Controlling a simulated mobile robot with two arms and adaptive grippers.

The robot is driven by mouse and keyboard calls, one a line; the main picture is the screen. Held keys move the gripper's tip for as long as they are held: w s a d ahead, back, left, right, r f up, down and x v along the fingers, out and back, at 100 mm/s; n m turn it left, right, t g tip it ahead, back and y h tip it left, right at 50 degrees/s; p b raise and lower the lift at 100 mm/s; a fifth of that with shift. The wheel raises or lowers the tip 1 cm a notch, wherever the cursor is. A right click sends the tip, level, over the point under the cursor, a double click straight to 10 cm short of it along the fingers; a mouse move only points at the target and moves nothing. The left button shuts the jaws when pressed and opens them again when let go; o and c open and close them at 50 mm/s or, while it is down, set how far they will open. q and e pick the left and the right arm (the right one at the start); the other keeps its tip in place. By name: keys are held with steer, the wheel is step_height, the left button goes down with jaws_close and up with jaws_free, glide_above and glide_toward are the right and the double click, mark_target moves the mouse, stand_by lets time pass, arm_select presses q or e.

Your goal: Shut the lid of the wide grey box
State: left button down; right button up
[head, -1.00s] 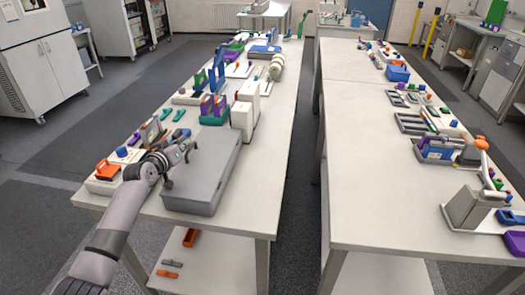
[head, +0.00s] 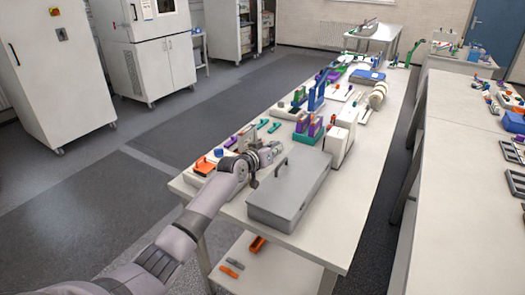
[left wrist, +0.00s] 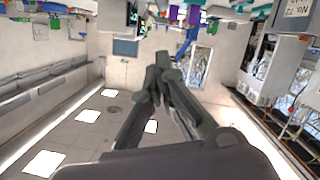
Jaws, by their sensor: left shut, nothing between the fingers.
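The wide grey box (head: 296,188) lies near the front end of the left table in the head view. Its lid looks flat and down over the body; whether it is fully closed or latched I cannot tell. My left gripper (head: 275,151) is at the box's back-left edge, close to the lid; contact is unclear. The left wrist view shows its fingers (left wrist: 160,62) together with nothing between them. The box is not clearly visible in that view. My right gripper is out of view.
A white upright block (head: 338,143) and purple-and-green holders (head: 308,130) stand just behind the box. An orange part (head: 205,165) lies to its left. A second long table (head: 455,190) runs along the right, past a narrow aisle.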

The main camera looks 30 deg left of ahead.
arm_select(q)
steer(key=b+v, duration=0.2)
steer(key=v, duration=0.8)
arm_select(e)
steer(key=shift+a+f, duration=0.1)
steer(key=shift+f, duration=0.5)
arm_select(q)
steer(key=shift+r, duration=0.1)
